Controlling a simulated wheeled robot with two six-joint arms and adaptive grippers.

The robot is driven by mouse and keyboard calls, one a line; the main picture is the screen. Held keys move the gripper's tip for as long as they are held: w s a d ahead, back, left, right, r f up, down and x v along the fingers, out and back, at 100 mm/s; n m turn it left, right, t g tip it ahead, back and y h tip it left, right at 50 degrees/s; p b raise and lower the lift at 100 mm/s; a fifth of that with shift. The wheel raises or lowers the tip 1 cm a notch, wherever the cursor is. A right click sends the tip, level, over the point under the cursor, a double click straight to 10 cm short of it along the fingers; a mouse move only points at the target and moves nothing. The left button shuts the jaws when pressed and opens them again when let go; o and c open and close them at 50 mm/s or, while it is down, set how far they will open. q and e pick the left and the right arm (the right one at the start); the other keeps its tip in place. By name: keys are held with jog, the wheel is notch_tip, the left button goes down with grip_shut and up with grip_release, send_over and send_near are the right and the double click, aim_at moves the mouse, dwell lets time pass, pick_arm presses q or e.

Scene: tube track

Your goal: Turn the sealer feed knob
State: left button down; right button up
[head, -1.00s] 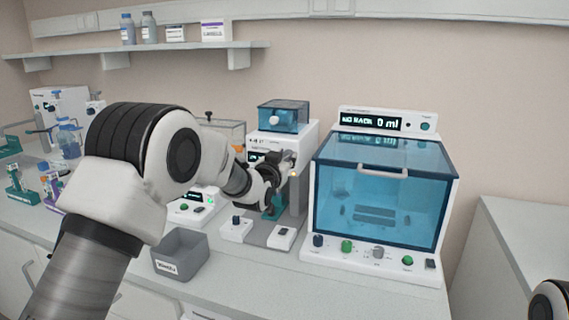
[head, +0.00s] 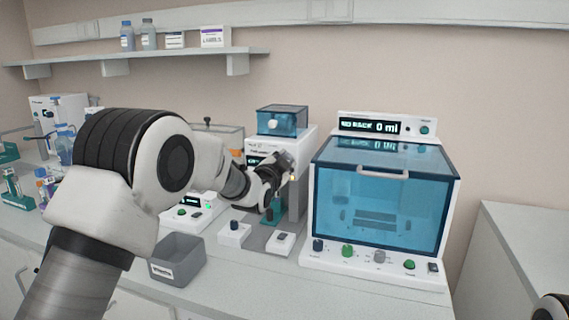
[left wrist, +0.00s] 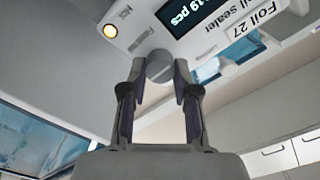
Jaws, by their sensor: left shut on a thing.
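The foil sealer (head: 258,147) is a white machine with a dark display and a blue-tinted box on top. In the left wrist view its front face (left wrist: 100,75) appears turned over, with a display (left wrist: 190,18) reading 19 pcs. The grey round feed knob (left wrist: 160,66) sits on that face. My left gripper (left wrist: 160,74) has one finger on each side of the knob and is shut on it. In the head view my left gripper (head: 284,163) is at the sealer's front and hides the knob. My right gripper is out of view.
A blue-windowed cabinet (head: 384,195) stands close on the right. A grey bin (head: 178,262) and a small knob box (head: 234,234) stand in front. Bottles stand on the shelf (head: 150,55).

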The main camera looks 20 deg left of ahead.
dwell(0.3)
pick_arm(q)
jog(key=c, duration=1.2)
grip_release()
jog(key=o, duration=0.3)
jog(key=shift+w+a+f, duration=0.1)
jog(key=shift+o, duration=0.2)
jog(key=s, duration=1.2)
jog(key=shift+a, duration=0.2)
